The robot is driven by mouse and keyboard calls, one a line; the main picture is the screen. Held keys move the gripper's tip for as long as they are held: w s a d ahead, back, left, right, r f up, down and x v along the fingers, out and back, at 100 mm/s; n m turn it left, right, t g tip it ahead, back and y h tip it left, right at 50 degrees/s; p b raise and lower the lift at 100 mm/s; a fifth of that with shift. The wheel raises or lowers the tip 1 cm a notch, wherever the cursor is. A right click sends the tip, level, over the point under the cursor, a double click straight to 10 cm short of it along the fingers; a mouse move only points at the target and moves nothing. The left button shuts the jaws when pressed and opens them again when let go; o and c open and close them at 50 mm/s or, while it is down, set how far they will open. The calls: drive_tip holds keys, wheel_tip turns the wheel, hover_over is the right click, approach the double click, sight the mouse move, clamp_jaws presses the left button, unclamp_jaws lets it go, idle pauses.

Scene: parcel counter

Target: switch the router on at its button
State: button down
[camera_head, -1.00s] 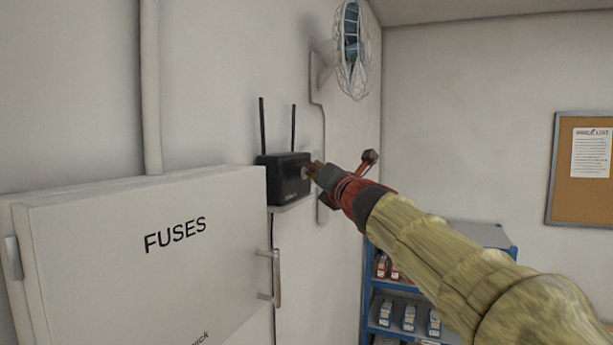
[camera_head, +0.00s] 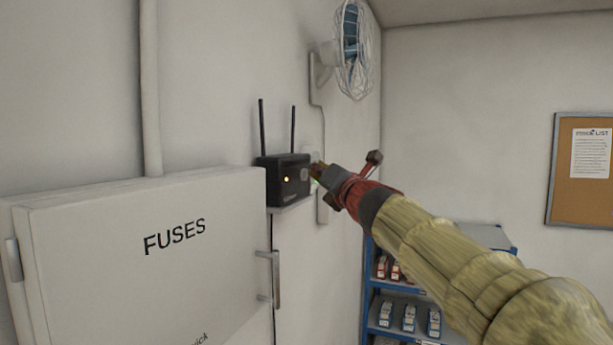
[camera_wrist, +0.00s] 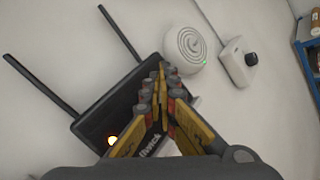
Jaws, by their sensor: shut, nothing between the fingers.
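The black router (camera_head: 283,180) with two upright antennas sits on a small wall shelf, right of the fuse box. An orange light (camera_head: 287,179) glows on its front. A round grey button (camera_head: 304,174) shows near the front's right end. My gripper (camera_head: 317,170) is shut and empty, its tips just right of the router's front and seemingly a little apart from it. In the wrist view the router (camera_wrist: 122,108) lies tilted behind my shut fingers (camera_wrist: 161,72), which cover part of its front; the light (camera_wrist: 112,140) shows there too, and the button is hidden.
A white fuse box (camera_head: 150,260) with a handle juts out at the left. A caged fan (camera_head: 353,50) hangs above right. A white round device (camera_wrist: 186,48) and a white fitting with a black knob (camera_wrist: 238,62) are on the wall. A blue shelf (camera_head: 405,300) stands below my arm.

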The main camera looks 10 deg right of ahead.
drive_tip(key=s+d, duration=0.2)
drive_tip(key=d, duration=0.1)
drive_tip(key=s+d+p, duration=0.1)
drive_tip(key=d, duration=0.1)
drive_tip(key=shift+s, duration=0.1)
idle(0.5)
